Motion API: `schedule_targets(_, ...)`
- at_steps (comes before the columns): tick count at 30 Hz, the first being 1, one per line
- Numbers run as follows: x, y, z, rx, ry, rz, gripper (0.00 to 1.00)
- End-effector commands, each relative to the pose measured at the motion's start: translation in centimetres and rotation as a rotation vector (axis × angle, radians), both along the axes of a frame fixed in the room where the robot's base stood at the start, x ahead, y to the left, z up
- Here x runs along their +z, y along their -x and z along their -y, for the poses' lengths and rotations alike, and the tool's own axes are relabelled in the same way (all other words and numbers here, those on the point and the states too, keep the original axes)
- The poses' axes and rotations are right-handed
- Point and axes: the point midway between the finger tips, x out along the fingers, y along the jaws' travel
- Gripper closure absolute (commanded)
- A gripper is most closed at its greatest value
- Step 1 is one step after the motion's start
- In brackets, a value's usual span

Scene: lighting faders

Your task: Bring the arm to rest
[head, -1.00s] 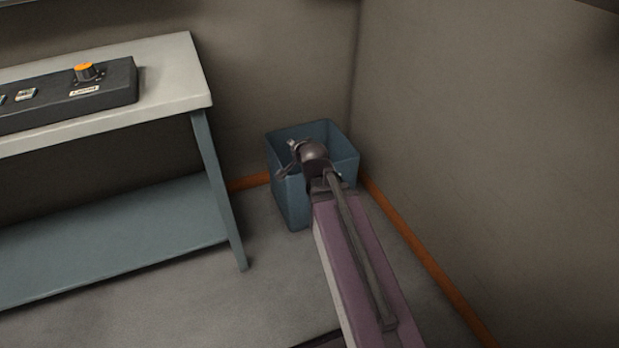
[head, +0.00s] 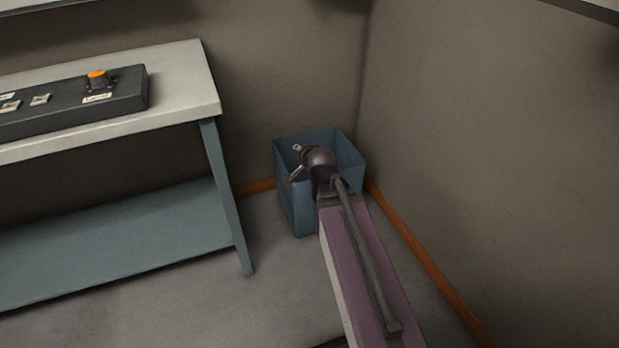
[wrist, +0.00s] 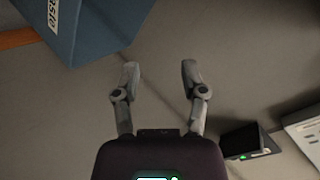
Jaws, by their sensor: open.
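My arm (head: 365,265) reaches forward from the bottom of the head view toward the corner. My gripper (wrist: 160,72) shows in the wrist view with its two fingers spread apart and nothing between them. Floor lies beyond the fingertips there. In the head view the wrist end of my arm overlaps the blue bin (head: 293,205) in the picture. Most of the gripper is hidden there behind the wrist. The bin also shows at the upper left of the wrist view (wrist: 100,30), apart from the fingers.
A table (head: 212,92) with a lower shelf (head: 120,235) stands at the left. On it lies a black control panel (head: 135,90) with an orange-topped knob (head: 97,78). Walls meet behind the bin. A dark object with a green light (wrist: 240,142) lies at the wrist view's lower right.

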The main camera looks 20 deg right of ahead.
Motion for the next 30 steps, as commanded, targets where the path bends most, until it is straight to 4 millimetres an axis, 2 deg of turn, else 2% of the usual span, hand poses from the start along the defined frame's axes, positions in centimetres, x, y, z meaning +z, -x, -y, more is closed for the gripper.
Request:
schedule_targets(8, -0.1, 0.1, -0.1, 0.006, 0.005, -0.011, 0.45)
schedule_targets(14, -1.0, 1.1, -1.1, 0.069, 0.061, -0.102, 0.45)
schedule_targets(20, -2.9, 3.9, -3.1, 0.219, 0.175, -0.302, 0.45)
schedule_targets(30, -5.2, 10.8, -6.0, 0.569, 0.360, -0.684, 0.45)
